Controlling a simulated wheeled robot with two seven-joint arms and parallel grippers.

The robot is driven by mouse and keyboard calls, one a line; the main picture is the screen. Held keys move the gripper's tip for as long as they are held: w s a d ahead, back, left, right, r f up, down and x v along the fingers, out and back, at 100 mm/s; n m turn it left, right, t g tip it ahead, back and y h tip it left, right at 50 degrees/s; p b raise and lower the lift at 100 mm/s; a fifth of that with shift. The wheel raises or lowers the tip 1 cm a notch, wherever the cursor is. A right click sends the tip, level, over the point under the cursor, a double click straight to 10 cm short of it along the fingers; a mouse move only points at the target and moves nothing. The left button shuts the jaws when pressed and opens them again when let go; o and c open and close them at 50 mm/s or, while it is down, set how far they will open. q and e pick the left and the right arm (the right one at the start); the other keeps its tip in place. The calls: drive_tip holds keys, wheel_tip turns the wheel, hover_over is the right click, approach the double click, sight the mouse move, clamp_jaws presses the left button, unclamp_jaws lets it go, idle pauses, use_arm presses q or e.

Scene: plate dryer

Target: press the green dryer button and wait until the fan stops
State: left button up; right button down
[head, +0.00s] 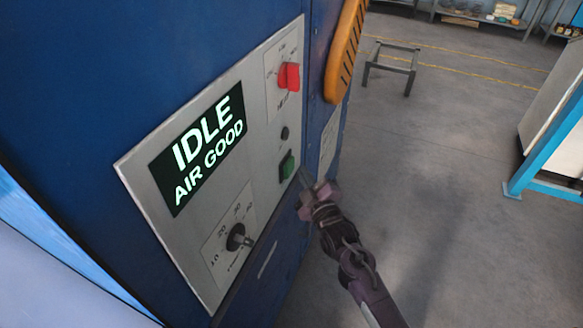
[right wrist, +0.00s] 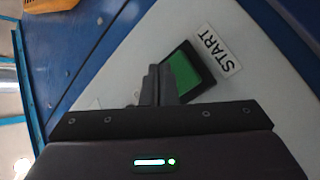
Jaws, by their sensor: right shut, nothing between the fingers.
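The green dryer button (head: 287,166) sits on the grey control panel (head: 147,171) of the blue dryer cabinet. In the right wrist view the green button (right wrist: 184,72) shows in a black frame beside a START label (right wrist: 219,48). My right gripper (head: 304,178) is shut and empty, just right of the button in the head view. In the right wrist view its fingertips (right wrist: 159,72) overlap the button's lower left edge; I cannot tell whether they touch it. The panel's display (head: 200,147) reads IDLE, AIR GOOD. My left gripper is not in view.
A red switch (head: 288,76) and a small black knob (head: 284,133) are above the button. A dial (head: 238,238) is below left. An orange handle (head: 345,50) sticks out at the cabinet edge. The floor to the right is open, with a low metal frame (head: 392,62) farther back.

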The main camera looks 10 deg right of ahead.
drive_tip(key=shift+a, duration=0.1)
idle(0.7)
drive_tip(key=shift+w+a, duration=0.25)
drive_tip(key=shift+a, duration=0.05)
drive_tip(key=shift+w+a, duration=0.25)
drive_tip(key=shift+a, duration=0.15)
idle(0.9)
drive_tip(key=shift+d, duration=0.1)
drive_tip(key=shift+s+d, duration=0.5)
drive_tip(key=shift+d, duration=0.15)
drive_tip(key=shift+d+p, duration=0.15)
drive_tip(key=shift+p, duration=0.2)
drive_tip(key=s+d+p, duration=0.1)
drive_tip(key=d, duration=0.1)
drive_tip(key=s+d, duration=0.2)
drive_tip(key=shift+p, duration=0.35)
